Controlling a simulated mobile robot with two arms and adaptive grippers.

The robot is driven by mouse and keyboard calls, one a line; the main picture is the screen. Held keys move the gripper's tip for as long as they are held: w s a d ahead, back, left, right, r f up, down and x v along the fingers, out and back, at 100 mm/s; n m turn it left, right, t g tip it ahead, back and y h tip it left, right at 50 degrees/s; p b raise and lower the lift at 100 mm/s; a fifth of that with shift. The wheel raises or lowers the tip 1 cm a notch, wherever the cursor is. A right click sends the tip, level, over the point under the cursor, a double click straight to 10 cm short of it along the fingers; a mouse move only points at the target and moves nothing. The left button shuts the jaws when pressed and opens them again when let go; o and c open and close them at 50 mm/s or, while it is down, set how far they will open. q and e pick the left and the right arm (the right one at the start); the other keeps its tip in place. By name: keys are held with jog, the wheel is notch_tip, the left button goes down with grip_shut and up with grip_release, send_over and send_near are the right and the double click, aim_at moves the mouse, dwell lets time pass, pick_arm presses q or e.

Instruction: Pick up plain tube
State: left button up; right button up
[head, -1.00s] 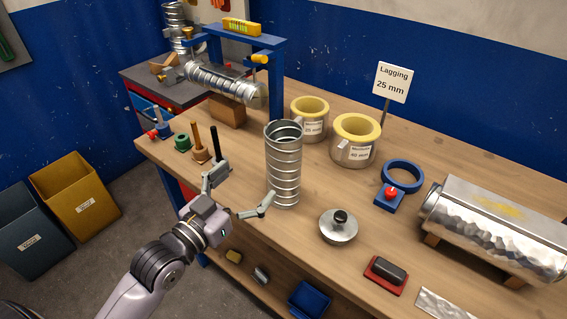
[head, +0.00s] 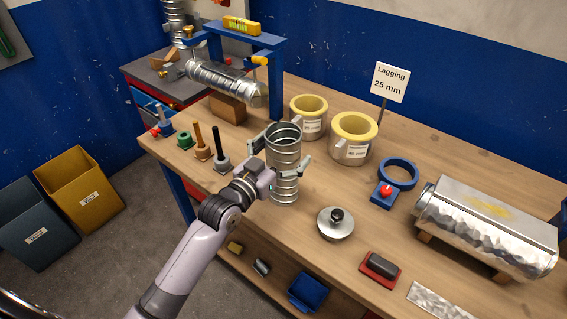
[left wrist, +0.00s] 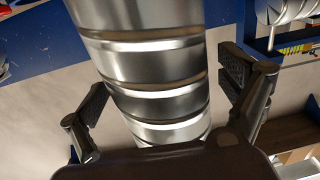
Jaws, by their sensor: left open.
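The plain tube (head: 284,187) is a shiny ribbed metal cylinder, open at the top, standing upright on the workbench in the head view. My left gripper (head: 281,152) is open with its fingers on either side of the tube's upper part. In the left wrist view the tube (left wrist: 155,80) fills the middle, and the open fingers of my left gripper (left wrist: 165,85) flank it. Gaps show between the fingers and the tube there. The palm hides the tube's near part in that view. My right gripper is not in view.
A blue frame (head: 277,85) with a horizontal duct (head: 222,82) is at the back. A foil-covered duct (head: 487,225) lies at the right.

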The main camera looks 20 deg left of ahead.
pick_arm(q)
jog(key=shift+s, duration=0.1)
jog(key=shift+c, duration=0.7)
jog(key=c, duration=1.8)
jog(key=shift+r, duration=0.1)
